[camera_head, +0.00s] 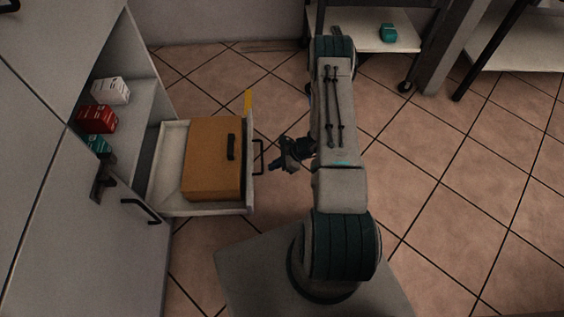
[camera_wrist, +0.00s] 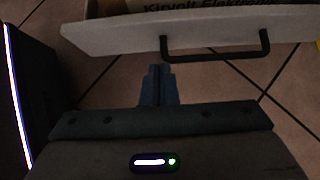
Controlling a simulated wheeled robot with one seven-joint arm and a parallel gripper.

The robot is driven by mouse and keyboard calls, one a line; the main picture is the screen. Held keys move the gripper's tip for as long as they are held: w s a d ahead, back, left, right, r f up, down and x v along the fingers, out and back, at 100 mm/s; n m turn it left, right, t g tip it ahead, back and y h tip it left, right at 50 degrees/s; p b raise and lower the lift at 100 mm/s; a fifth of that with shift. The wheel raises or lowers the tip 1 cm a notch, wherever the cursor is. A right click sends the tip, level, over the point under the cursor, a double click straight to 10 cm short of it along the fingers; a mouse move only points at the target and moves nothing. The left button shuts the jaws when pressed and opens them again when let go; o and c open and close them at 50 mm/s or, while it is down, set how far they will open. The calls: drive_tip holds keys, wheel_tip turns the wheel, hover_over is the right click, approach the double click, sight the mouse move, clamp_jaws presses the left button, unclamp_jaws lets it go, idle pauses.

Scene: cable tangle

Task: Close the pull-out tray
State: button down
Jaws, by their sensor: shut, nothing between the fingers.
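The pull-out tray (camera_head: 173,152) stands out from the grey cabinet on the left, with a brown case (camera_head: 212,157) lying in it. Its front panel (camera_head: 249,185) carries a black bar handle (camera_head: 259,157). In the wrist view the pale front panel (camera_wrist: 110,36) and handle (camera_wrist: 215,52) cross the top. My gripper (camera_head: 274,164) is just right of the handle in the head view. In the wrist view the fingertips (camera_wrist: 157,72) are shut and empty, just below the handle's left part. Whether they touch it I cannot tell.
A cabinet shelf holds a white box (camera_head: 110,91), a red box (camera_head: 97,119) and a teal item (camera_head: 98,145). Another black handle (camera_head: 140,210) is on the cabinet front. A white cart (camera_head: 372,40) stands at the back. Tiled floor at right is clear.

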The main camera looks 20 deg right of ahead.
drive_tip(key=shift+w+a+f+b, duration=0.25)
drive_tip(key=shift+w+a+f, duration=0.05)
drive_tip(key=shift+a, duration=0.65)
drive_tip(key=shift+w+a+f+b, duration=0.3)
drive_tip(key=shift+w+a+f, duration=0.05)
drive_tip(key=shift+a, duration=0.55)
drive_tip(key=shift+w+a+f+b, duration=0.25)
drive_tip(key=shift+w+a+f, duration=0.05)
drive_tip(key=shift+a, duration=0.65)
